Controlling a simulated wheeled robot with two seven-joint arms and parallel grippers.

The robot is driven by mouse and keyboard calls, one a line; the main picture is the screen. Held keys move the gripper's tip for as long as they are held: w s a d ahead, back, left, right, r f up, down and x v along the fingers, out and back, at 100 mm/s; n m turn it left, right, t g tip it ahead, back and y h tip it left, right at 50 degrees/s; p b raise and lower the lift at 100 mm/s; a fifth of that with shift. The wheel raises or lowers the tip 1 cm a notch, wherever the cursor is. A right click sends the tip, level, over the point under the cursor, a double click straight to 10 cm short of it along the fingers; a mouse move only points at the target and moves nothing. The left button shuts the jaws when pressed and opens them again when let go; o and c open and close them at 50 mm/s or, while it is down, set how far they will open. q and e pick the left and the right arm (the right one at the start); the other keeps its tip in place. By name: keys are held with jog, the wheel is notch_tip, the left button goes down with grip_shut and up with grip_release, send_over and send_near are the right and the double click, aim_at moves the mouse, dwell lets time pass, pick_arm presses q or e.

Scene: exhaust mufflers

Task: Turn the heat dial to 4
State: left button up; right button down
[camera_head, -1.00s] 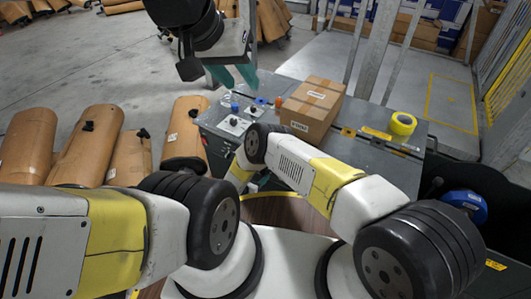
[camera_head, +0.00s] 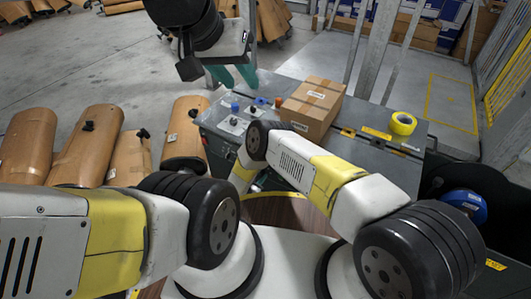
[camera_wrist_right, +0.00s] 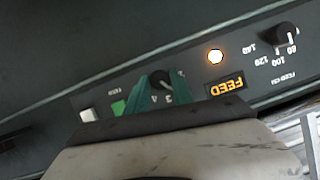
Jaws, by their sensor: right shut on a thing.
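In the right wrist view, a small black dial (camera_wrist_right: 159,79) sits on the dark front panel, with the numbers 3 and 4 printed close to it. I take it for the heat dial; its label is too small to read. The green fingers of my right gripper (camera_wrist_right: 155,95) are shut on this dial and cover part of it and its scale. Its pointer direction is unclear. In the head view, the right gripper is hidden behind my arm. My left gripper (camera_head: 234,78) hangs high, open and empty, near the back left of the grey machine (camera_head: 365,157).
On the panel are a lit lamp (camera_wrist_right: 215,56), an orange FEED display (camera_wrist_right: 226,85), a second dial (camera_wrist_right: 286,36) and a white button (camera_wrist_right: 88,115). A cardboard box (camera_head: 311,108) and yellow tape (camera_head: 403,123) lie on the machine.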

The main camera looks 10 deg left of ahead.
jog(key=m+y, duration=0.1)
jog(key=m, duration=0.1)
jog(key=shift+d+m+t+y, duration=0.1)
jog(key=shift+m+t+y, duration=0.2)
jog(key=shift+t, duration=0.1)
jog(key=shift+s+d+f+m+t+y, duration=0.1)
jog(key=shift+m+t+y, duration=0.2)
jog(key=shift+m, duration=0.3)
jog(key=shift+d+f+m+t+y, duration=0.1)
jog(key=shift+m+t+y, duration=0.1)
jog(key=shift+m+y, duration=0.3)
jog(key=m+t, duration=0.1)
jog(key=m, duration=0.2)
jog(key=shift+y, duration=0.3)
jog(key=shift+f+m+t+y, duration=0.1)
jog(key=shift+m+t+y, duration=0.2)
jog(key=shift+m+t, duration=0.65)
jog(key=shift+m+g, duration=0.25)
jog(key=shift+m, duration=0.2)
jog(key=c, duration=1.1)
grip_release()
